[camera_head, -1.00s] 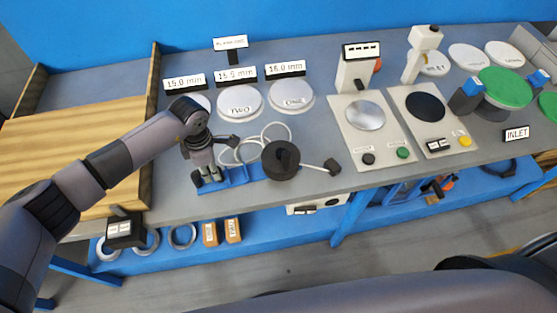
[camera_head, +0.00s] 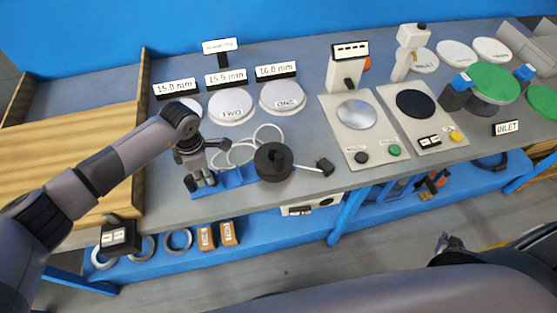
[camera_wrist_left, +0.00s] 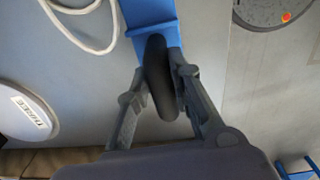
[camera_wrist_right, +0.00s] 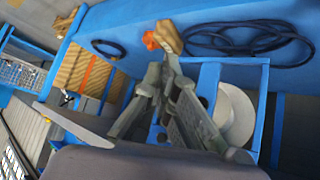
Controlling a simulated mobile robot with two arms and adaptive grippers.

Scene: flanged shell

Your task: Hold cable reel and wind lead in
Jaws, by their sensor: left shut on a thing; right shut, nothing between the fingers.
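The cable reel has a black drum (camera_head: 272,163) on a blue base (camera_head: 236,177), with a crank arm and dark knob (camera_head: 325,167) reaching out to its right. The white lead (camera_head: 240,153) lies in loose loops on the bench behind and left of the drum. My left gripper (camera_head: 203,181) is shut on the reel's black handle (camera_wrist_left: 157,78) at the base's left end; the left wrist view shows the handle between the fingers. My right gripper (camera_wrist_right: 166,60) is shut and empty, away from the reel and low at the right in the head view (camera_head: 442,243).
White discs (camera_head: 231,107) and size labels stand behind the reel. Panels with buttons (camera_head: 364,130) stand right of the crank. A wooden board (camera_head: 70,150) is at the left. A lower blue shelf holds rings (camera_head: 179,240) and small boxes. A strip of bench before the panels is clear.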

